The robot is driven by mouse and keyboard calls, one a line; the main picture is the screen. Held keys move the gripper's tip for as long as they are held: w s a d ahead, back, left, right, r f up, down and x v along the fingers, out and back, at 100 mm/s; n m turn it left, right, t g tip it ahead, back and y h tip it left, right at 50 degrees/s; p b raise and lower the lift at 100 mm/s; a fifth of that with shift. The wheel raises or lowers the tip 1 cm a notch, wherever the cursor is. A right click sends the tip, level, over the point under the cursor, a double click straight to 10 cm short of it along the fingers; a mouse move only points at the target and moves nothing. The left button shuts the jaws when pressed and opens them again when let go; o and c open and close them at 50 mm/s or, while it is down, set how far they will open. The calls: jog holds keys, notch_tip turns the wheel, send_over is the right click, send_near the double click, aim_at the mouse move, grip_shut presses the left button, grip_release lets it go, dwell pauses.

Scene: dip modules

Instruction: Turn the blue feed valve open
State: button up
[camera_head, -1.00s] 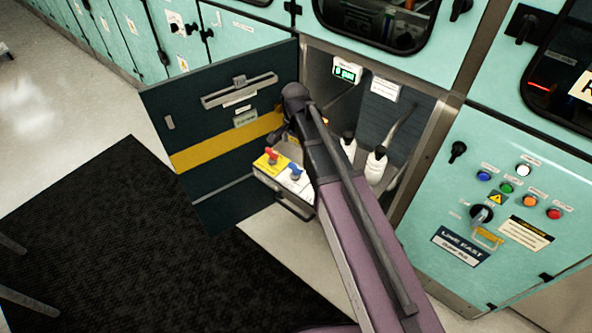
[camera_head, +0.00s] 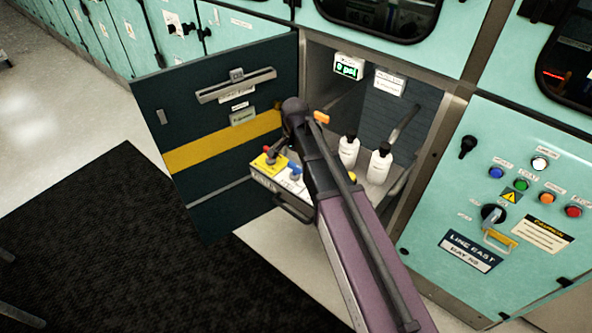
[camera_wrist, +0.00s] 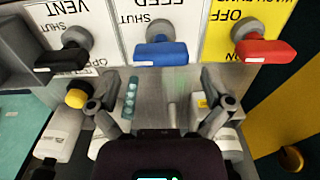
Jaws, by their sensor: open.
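The blue feed valve (camera_wrist: 160,54) is a lever on a white plate marked FEED, its handle lying crosswise in the wrist view. It also shows in the head view (camera_head: 296,174), beside the arm. My gripper (camera_wrist: 160,84) is open and empty, its two fingers apart on either side of the blue handle's line and a little below it in the wrist view. I see no contact with the handle. In the head view my gripper is hidden behind the arm.
A black vent lever (camera_wrist: 62,54) and a red lever (camera_wrist: 265,51) flank the blue one. White bottles (camera_head: 380,163) stand in the cabinet behind. The dark open door (camera_head: 215,130) is at the left. A lit display (camera_head: 347,67) hangs above.

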aim_at(295, 165)
jog(key=shift+f+b, duration=1.15)
jog(key=shift+f, duration=0.3)
jog(key=c, duration=1)
